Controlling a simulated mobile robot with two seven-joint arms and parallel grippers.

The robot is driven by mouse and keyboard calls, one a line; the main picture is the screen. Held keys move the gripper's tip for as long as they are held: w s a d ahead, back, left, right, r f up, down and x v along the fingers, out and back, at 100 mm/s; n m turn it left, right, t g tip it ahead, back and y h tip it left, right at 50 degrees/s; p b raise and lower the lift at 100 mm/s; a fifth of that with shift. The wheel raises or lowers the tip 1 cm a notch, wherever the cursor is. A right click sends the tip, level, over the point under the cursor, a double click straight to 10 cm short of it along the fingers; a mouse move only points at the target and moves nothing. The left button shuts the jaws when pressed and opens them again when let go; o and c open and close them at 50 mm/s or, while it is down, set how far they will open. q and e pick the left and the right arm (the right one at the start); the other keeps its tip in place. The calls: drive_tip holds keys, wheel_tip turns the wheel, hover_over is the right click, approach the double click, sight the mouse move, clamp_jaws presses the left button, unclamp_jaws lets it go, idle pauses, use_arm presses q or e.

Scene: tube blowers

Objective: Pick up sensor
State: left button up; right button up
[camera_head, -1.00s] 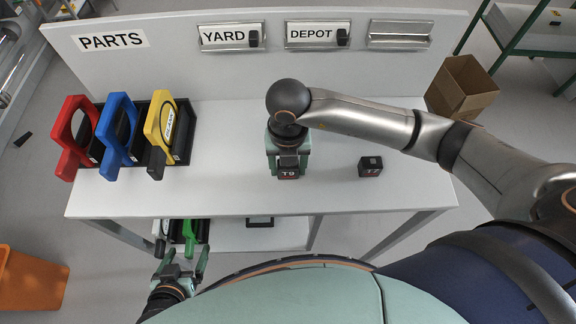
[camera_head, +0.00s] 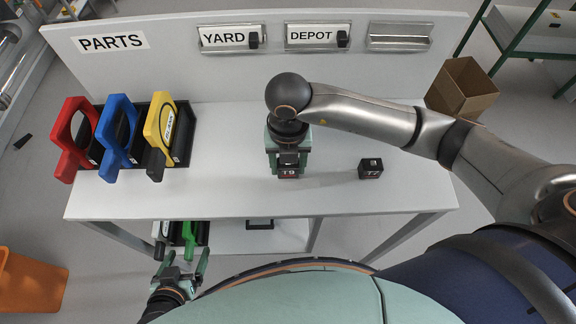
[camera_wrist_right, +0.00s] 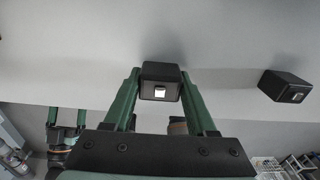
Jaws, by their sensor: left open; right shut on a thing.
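A small black cube sensor labelled T9 (camera_head: 289,172) is between the fingers of my right gripper (camera_head: 288,160), over the white table. The right wrist view shows the same cube (camera_wrist_right: 160,82) clasped between the two green fingertips (camera_wrist_right: 160,88). A second black cube, its label looking like T7 (camera_head: 371,168), stands on the table to the right; it also shows in the right wrist view (camera_wrist_right: 285,86). My left gripper (camera_head: 182,268) is open and empty, low in front of the table edge.
Red (camera_head: 72,140), blue (camera_head: 116,138) and yellow (camera_head: 160,136) handled tools stand in dark holders at the table's left. A back panel carries PARTS, YARD and DEPOT labels (camera_head: 311,36). A lower shelf (camera_head: 270,236) holds a green-handled tool (camera_head: 189,240). The table's middle is mostly clear.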

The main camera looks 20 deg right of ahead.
drive_tip(key=s+a+r, duration=0.6)
drive_tip(key=a+r, duration=0.6)
drive_tip(key=a, duration=0.1)
drive_tip(key=w+d+n, duration=0.2)
drive_tip(key=d+n, duration=0.3)
drive_tip(key=n, duration=0.3)
drive_tip(key=w+d+f+n, duration=0.1)
drive_tip(key=d+n, duration=0.3)
drive_tip(key=n, duration=0.5)
drive_tip(key=w+d+n, duration=0.3)
drive_tip(key=d+n, duration=0.2)
drive_tip(key=n, duration=0.3)
drive_tip(key=shift+d+f, duration=0.2)
drive_tip(key=shift+d, duration=0.15)
drive_tip(key=d+n, duration=0.7)
drive_tip(key=n, duration=0.7)
drive_tip(key=shift+w+d+r, duration=0.2)
drive_tip(key=shift+w+r, duration=0.2)
drive_tip(key=shift+r, duration=0.05)
